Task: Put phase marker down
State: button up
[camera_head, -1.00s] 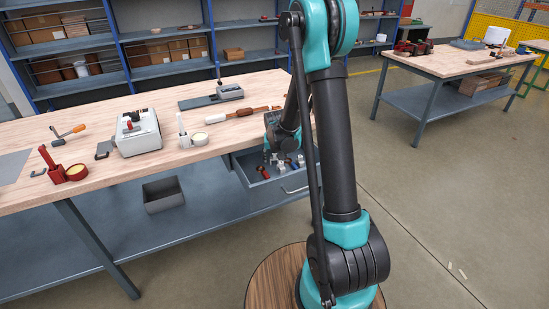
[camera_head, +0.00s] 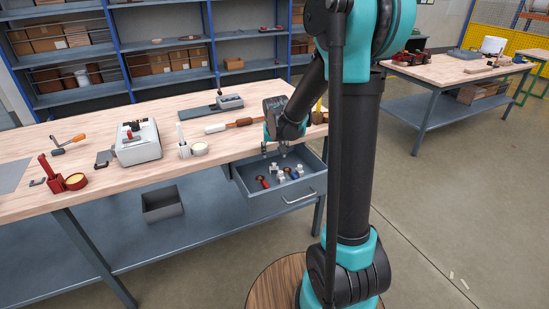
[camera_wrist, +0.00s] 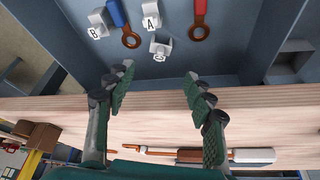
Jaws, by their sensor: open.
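The phase markers are small white blocks with letters, lying in the open grey drawer (camera_head: 296,203). The wrist view shows marker A (camera_wrist: 151,17), marker B (camera_wrist: 98,26) and a third marker (camera_wrist: 160,46) whose letter is hard to read. They also show as a small white cluster in the head view (camera_head: 281,174). My gripper (camera_wrist: 156,82) is open and empty, above the drawer's inner edge by the tabletop. The third marker lies just beyond the fingertips in the wrist view, apart from them. My gripper shows at the table edge in the head view (camera_head: 276,152).
A blue-handled piece (camera_wrist: 119,16) and a red-handled piece (camera_wrist: 199,20), with copper rings, lie beside the markers. The wooden table (camera_head: 100,190) holds a white device (camera_head: 137,142) and several tools. A brown-and-white tool (camera_head: 228,125) lies near my gripper.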

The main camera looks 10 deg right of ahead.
jog(key=s+d, duration=0.1)
jog(key=s, duration=0.3)
jog(key=s+d+r, duration=0.1)
jog(key=s+d, duration=0.1)
jog(key=s, duration=0.3)
jog(key=s+d, duration=0.1)
jog(key=s, duration=0.4)
jog(key=shift+s+d+r, duration=0.2)
jog(key=shift+d, duration=0.15)
jog(key=s+d+f+n, duration=0.1)
jog(key=s+d+f, duration=0.1)
jog(key=s, duration=1.1)
jog(key=shift+f, duration=0.75)
